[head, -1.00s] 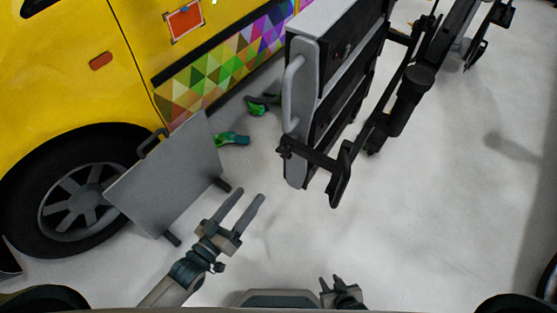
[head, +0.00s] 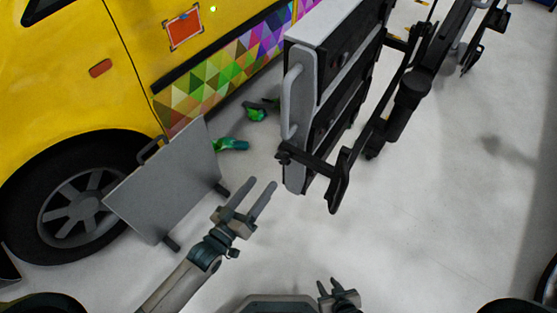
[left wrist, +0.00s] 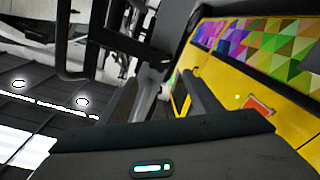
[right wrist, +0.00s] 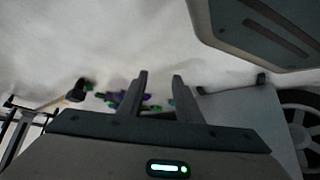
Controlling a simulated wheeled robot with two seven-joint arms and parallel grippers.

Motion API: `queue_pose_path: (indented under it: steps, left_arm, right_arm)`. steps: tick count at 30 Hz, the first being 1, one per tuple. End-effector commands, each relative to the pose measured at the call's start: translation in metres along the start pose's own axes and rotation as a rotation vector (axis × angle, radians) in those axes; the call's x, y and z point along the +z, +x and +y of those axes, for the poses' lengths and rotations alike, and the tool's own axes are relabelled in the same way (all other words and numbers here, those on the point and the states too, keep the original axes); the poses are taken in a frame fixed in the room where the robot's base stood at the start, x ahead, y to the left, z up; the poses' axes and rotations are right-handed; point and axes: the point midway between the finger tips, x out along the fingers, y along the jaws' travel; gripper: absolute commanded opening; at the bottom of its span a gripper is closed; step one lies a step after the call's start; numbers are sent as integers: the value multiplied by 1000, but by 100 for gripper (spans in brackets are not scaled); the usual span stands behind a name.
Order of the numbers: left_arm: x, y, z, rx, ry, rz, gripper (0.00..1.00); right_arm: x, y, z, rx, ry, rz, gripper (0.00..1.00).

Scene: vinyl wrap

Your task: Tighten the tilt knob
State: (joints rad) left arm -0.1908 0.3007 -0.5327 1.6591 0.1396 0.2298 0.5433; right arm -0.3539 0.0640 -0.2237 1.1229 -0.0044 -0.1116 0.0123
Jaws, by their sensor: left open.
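A dark knob-like end (head: 284,153) sits on the black bracket (head: 318,165) at the near side of the grey and black cart or panel unit (head: 301,110). I cannot tell for sure that it is the tilt knob. A thicker black joint (head: 415,82) shows further along the frame. My left gripper (head: 256,186) is open and empty, below and left of the bracket, apart from it in the picture. In the left wrist view black frame bars (left wrist: 130,45) show beyond the fingers. My right gripper (head: 328,284) is open and empty at the bottom; its parted fingers show in the right wrist view (right wrist: 160,80).
A grey board (head: 165,185) with a handle stands on feet by the yellow van (head: 75,70) and its wheel (head: 75,205). Green crumpled pieces (head: 230,145) lie on the floor near the van. The pale floor (head: 430,220) at right is clear.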

Motion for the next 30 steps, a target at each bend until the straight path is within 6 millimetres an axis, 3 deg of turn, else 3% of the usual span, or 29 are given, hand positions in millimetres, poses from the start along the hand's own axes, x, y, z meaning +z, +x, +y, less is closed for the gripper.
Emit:
queue_pose_path:
  steps: [10,15,21,30]
  left_arm:
    - [-1,65,1,0,1,0,58]
    - [-1,89,0,0,1,0,58]
    - [0,104,0,0,0,-1,58]
    - [0,107,0,0,1,-1,58]
  right_arm:
    - [-17,-1,-8,-11,-5,54,31]
    - [-8,-1,-12,-14,-1,32,31]
    - [3,-4,-12,-13,2,9,31]
    - [8,-5,-3,-4,-3,0,31]
